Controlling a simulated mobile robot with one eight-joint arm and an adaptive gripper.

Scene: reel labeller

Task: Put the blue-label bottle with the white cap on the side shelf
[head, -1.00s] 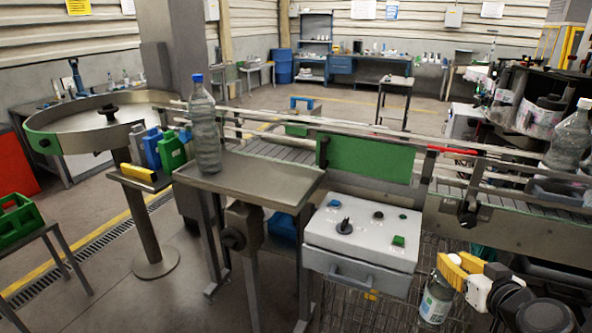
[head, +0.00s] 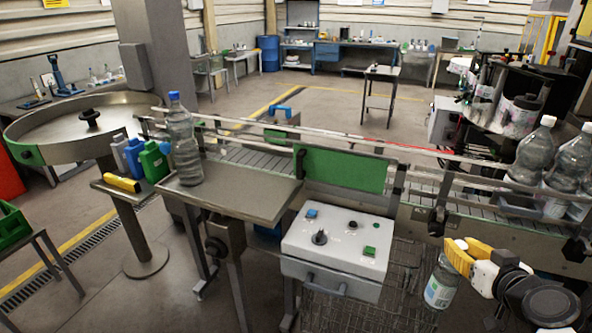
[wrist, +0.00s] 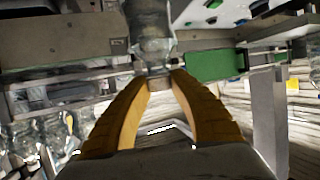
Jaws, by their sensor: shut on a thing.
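My gripper (head: 452,248) is at the lower right, its yellow fingers shut on the neck of a clear bottle (head: 441,281). The bottle hangs tilted below the fingers, with a pale label showing blue-green print. In the wrist view, the bottle (wrist: 152,35) shows beyond the closed fingertips (wrist: 160,77).
The white control box (head: 335,245) and green panel (head: 342,170) lie between the gripper and shelf. Several white-capped bottles (head: 533,152) stand on the conveyor at right.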

